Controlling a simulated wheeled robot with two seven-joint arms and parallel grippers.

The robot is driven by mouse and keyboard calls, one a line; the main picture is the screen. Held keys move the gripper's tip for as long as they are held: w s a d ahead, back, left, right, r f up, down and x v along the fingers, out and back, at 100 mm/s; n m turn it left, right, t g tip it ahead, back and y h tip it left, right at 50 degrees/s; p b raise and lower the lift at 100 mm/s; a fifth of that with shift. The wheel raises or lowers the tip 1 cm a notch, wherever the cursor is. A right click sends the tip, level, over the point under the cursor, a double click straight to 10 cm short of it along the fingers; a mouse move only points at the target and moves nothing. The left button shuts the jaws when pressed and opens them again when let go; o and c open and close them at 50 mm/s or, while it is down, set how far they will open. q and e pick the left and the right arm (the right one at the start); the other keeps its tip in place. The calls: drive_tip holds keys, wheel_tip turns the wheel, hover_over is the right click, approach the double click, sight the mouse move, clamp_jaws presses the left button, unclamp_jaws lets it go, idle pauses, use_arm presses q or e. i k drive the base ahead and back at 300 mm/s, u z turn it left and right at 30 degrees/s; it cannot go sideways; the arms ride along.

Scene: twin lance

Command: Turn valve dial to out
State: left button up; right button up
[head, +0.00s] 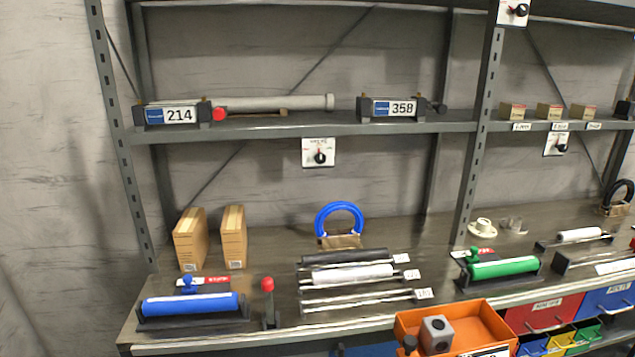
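Three white plates with black dial knobs are in the head view. One valve dial (320,157) hangs under the middle shelf, below the space between the 214 and 358 labels. A second dial (520,10) is at the top right on the upright post. A third dial (561,147) hangs under the shelf at the right. The printing on the plates is too small to read, so I cannot tell which position is out. Neither of my grippers is in view.
A blue ring (340,214), two cardboard boxes (190,240), a blue cylinder (190,305), a green cylinder (505,268) and several rods (350,274) occupy the bench. An orange bin (478,318) stands at the front. A grey tube (275,103) lies on the middle shelf.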

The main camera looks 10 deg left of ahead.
sight(320, 157)
drive_tip(key=z, duration=0.15)
drive_tip(key=k, duration=0.45)
drive_tip(key=u, duration=0.7)
drive_tip(key=i, duration=1.4)
drive_tip(key=z, duration=0.5)
